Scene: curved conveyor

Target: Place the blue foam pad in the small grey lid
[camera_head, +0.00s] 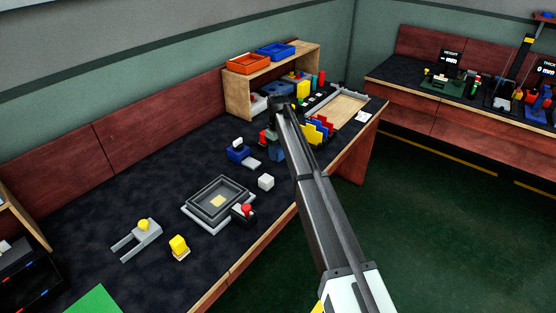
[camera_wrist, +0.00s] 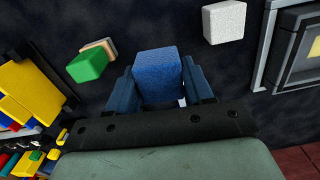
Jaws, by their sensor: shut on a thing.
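My gripper (camera_wrist: 160,84) is shut on the blue foam pad (camera_wrist: 157,65), a blue block between its two fingers in the wrist view. In the head view my gripper (camera_head: 276,150) hangs over the dark bench, and the arm partly hides it; I cannot make out the pad there. A grey square tray-like piece (camera_head: 190,205) lies to the lower left of my gripper, with a pale yellow square inside. Its edge shows at the right of the wrist view (camera_wrist: 264,50). I cannot tell for sure whether this is the small grey lid.
A white cube (camera_head: 266,182) stands between my gripper and the grey piece. A green block (camera_wrist: 87,66) lies beside my gripper. Yellow bins (camera_wrist: 30,92) are at the wrist view's left. A wooden shelf (camera_head: 240,92) stands behind.

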